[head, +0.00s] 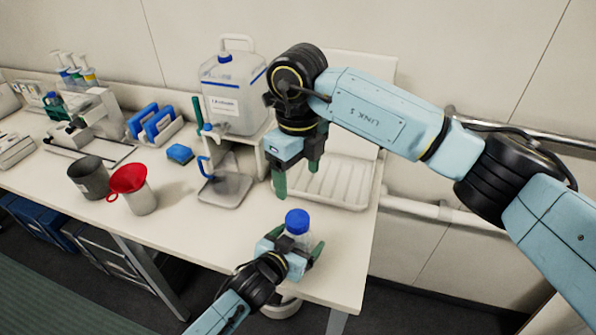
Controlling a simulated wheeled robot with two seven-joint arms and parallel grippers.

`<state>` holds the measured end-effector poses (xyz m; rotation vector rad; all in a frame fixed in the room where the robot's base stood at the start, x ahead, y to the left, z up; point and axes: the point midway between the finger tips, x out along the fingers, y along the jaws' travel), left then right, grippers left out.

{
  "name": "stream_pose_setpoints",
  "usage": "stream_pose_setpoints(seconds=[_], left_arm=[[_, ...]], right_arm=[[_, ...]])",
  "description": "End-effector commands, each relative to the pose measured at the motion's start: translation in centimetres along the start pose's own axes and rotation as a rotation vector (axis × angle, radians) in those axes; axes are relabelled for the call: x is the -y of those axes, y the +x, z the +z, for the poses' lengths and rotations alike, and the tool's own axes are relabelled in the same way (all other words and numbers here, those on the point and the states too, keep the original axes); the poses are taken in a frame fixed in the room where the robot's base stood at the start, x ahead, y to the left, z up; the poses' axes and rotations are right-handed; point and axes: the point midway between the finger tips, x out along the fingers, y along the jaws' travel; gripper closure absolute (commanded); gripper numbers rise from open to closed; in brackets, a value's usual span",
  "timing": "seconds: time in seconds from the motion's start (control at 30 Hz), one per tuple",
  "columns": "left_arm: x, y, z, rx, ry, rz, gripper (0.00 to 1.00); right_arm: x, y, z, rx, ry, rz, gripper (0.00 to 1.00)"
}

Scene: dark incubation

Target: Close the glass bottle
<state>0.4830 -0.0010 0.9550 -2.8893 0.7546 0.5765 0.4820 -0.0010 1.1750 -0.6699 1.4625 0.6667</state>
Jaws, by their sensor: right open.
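The glass bottle (302,240) is clear and stands near the front right of the bench, partly hidden by my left gripper. A blue cap (297,221) sits upright at its top; I cannot tell how tightly it is seated. My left gripper (296,245) reaches in from the front, with its green fingers on both sides of the bottle, and appears shut on it. My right gripper (296,178) points down, open and empty, above and behind the cap and apart from it.
A white drying tray (345,190) lies behind the bottle. A labelled jug (233,95) stands on a small shelf at the back. The bench between the beaker and bottle is clear.

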Motion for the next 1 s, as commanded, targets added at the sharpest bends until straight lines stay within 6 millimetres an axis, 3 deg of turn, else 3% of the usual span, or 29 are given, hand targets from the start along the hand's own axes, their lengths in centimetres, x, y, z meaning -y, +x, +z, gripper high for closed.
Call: stream_pose_setpoints(seconds=[0.23, 0.37, 0.8, 1.0], left_arm=[[0.0, -0.2, 0.0, -0.001, 0.000, 0.000, 0.14], [0.1, -1.3, 0.0, 0.001, -0.001, -0.001, 0.14], [0.0, -9.4, 0.1, 0.001, 0.000, 0.000, 0.14], [0.0, -12.2, 0.0, 0.000, 0.000, 0.000, 0.14]], right_arm=[[0.0, 0.0, 0.0, 0.000, 0.000, 0.000, 0.27], [0.0, -0.2, 0.0, 0.000, 0.000, 0.000, 0.27], [0.0, -0.8, 0.0, 0.000, 0.000, 0.000, 0.27], [0.0, -0.8, 0.0, 0.000, 0.000, 0.000, 0.27]])
